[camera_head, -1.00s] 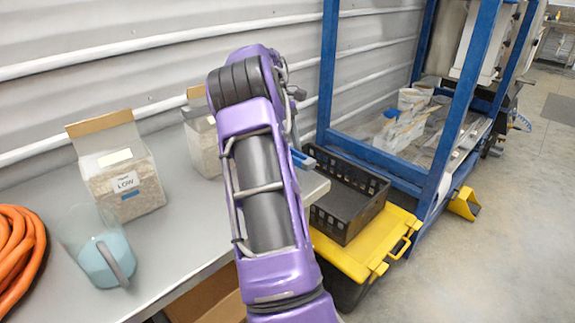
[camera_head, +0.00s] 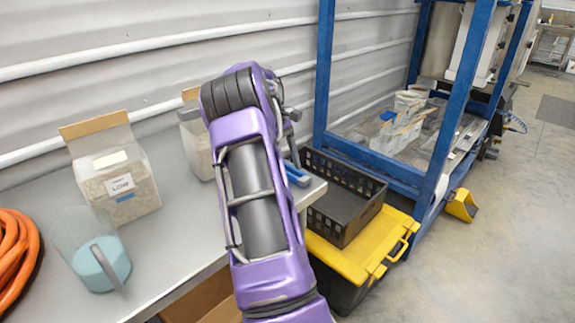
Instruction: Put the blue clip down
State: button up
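The blue clip (camera_head: 298,175) shows just right of my purple arm, at the right end of the grey table (camera_head: 180,245). Part of it is hidden behind the arm. I cannot tell whether it rests on the tabletop or is held just above it. My gripper is mostly hidden behind my arm. A thin dark part just above the clip (camera_head: 293,150) may be a finger of my gripper. I cannot see whether the fingers are open or closed on the clip.
On the table are a bag marked LOW (camera_head: 118,185), a second bag (camera_head: 197,140), a jug with blue contents (camera_head: 92,260) and an orange hose (camera_head: 15,255). Beyond the table's right end, a black crate (camera_head: 340,215) sits on a yellow-lidded box (camera_head: 350,268). A blue frame (camera_head: 452,120) stands behind.

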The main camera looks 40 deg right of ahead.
jog(key=p+v, duration=0.4)
jog(key=v, duration=0.8)
jog(key=shift+r, duration=0.1)
dwell(0.4)
